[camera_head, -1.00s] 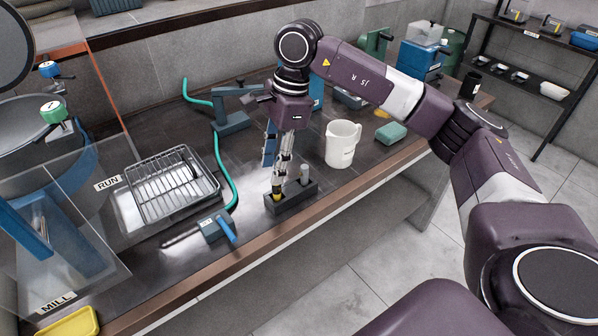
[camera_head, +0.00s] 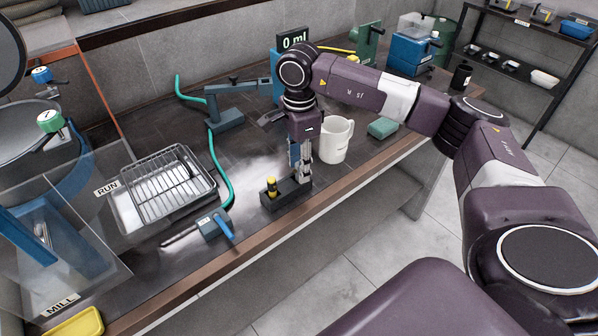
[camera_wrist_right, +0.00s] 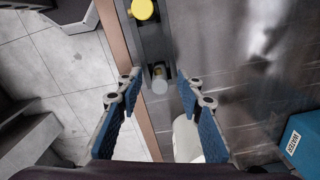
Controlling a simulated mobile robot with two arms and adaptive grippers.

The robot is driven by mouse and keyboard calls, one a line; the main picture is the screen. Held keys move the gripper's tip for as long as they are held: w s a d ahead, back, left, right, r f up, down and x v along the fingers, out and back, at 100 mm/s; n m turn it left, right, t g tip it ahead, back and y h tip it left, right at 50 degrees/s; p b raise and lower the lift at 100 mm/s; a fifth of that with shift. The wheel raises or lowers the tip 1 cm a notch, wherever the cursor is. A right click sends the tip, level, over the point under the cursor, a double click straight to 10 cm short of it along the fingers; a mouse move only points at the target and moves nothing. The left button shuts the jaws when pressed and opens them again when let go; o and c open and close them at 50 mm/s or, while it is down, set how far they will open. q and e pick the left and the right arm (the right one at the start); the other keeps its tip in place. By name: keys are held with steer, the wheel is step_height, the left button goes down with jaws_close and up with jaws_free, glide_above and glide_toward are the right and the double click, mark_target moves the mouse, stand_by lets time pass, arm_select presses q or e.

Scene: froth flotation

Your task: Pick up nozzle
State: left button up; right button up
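A dark holder block (camera_head: 287,194) stands near the bench's front edge with two upright pieces in it. One has a yellow top (camera_head: 271,186); it also shows in the wrist view (camera_wrist_right: 142,9). The other, a slim grey-topped piece (camera_wrist_right: 160,82), seems to be the nozzle, though no label shows. My right gripper (camera_head: 302,174) points down over the holder's right end. In the right wrist view its fingers (camera_wrist_right: 160,88) are spread on both sides of the grey piece, with gaps visible. In the head view the gripper hides most of that piece. My left gripper is out of view.
A white jug (camera_head: 337,140) stands close behind the right gripper. A blue-handled valve (camera_head: 214,225) with a metal tube, a green hose (camera_head: 222,180) and a wire rack (camera_head: 170,182) are to the left. A green sponge (camera_head: 382,128) lies right of the jug.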

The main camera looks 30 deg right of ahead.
steer(key=shift+c, duration=0.3)
jaws_close()
